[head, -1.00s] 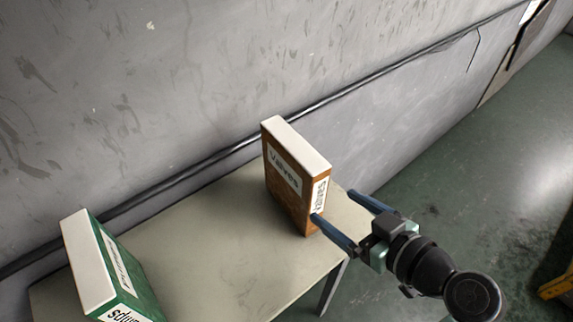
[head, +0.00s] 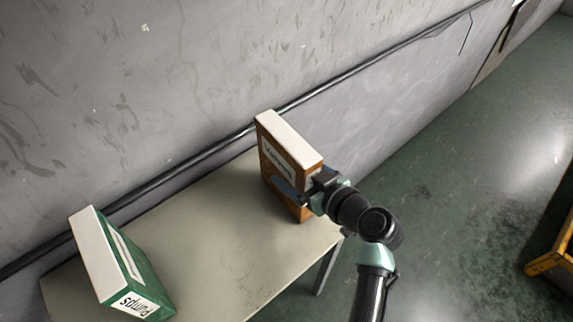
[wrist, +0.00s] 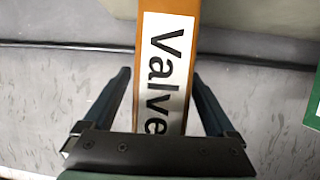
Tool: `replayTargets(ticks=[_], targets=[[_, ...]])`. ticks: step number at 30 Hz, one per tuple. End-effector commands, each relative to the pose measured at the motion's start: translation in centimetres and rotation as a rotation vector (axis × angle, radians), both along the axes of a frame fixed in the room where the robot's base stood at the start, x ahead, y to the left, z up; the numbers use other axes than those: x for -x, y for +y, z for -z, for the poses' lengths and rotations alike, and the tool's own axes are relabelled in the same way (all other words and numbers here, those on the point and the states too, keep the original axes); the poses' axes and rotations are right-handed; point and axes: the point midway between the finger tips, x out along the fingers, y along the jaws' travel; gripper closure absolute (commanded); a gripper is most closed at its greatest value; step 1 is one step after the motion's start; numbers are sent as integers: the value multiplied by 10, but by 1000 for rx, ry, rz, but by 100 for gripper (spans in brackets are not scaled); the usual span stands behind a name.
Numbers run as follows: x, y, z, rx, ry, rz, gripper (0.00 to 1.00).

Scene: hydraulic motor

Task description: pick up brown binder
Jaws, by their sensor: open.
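The brown binder (head: 270,171) with white page edges on top stands upright on the table near its right end, against the wall side. My gripper (head: 292,190) is at the binder's right end, with one blue finger along its front face; the other finger is hidden behind the binder in the head view. In the wrist view the binder's spine (wrist: 165,55) with a "Valve" label lies between my two open fingers (wrist: 160,95). Gaps show on both sides, so the fingers are around the binder and appear not to press on it.
A green binder (head: 146,284) labelled "Pumps" stands on the table's left part; its edge also shows at the right of the wrist view (wrist: 313,105). The table (head: 215,245) is clear between the binders. A grey wall with a dark pipe (head: 190,163) runs behind.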

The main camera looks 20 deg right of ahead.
Motion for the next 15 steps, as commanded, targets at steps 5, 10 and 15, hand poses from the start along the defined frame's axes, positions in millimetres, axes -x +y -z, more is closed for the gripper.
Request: replayTargets(ticks=[5, 10, 15], targets=[[-2, 1, 1, 1, 0, 0, 9], [-2, 1, 1, 1, 0, 0, 23], [-2, 1, 1, 1, 0, 0, 54]])
